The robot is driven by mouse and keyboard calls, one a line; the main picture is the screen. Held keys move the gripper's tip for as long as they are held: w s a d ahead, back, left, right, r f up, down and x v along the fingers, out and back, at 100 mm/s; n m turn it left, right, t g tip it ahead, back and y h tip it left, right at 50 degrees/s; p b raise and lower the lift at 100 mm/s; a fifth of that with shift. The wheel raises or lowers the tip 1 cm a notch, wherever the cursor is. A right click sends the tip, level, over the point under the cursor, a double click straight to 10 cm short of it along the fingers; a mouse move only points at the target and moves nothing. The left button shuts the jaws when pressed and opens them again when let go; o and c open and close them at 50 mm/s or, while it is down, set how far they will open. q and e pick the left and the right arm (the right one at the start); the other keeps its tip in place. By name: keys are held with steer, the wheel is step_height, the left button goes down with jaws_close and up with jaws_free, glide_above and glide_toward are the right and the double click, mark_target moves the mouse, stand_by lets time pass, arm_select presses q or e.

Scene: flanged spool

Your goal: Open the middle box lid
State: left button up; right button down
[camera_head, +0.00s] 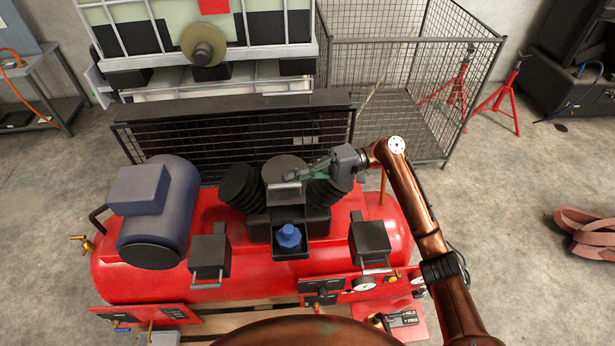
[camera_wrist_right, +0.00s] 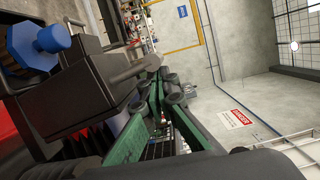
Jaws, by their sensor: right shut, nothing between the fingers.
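The middle box (camera_head: 306,255) is a small dark box on the red machine, and its inside shows with a blue knob (camera_head: 289,236) in it. Its lid (camera_head: 288,205) stands raised at the back, with the pale bar handle (camera_head: 285,186) at its top. In the right wrist view the lid (camera_wrist_right: 75,105), handle (camera_wrist_right: 135,73) and blue knob (camera_wrist_right: 38,42) fill the left side. My right gripper (camera_head: 303,176) is shut and empty, with green fingers (camera_wrist_right: 163,90) close beside the raised handle. I cannot tell whether they touch. My left gripper is out of view.
A left box (camera_head: 210,252) and a right box (camera_head: 370,238) flank the middle one, both with lids down. A blue-grey motor (camera_head: 160,220) sits at left on the red tank (camera_head: 120,275). A black mesh guard (camera_head: 150,140) and wire cage (camera_head: 410,40) stand behind.

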steer(key=shift+d, duration=0.15)
steer(key=shift+w+d, duration=0.1)
steer(key=shift+d, duration=0.2)
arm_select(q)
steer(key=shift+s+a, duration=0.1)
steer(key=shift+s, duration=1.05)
arm_select(e)
steer(key=v, duration=1.1)
steer(key=shift+d, duration=0.15)
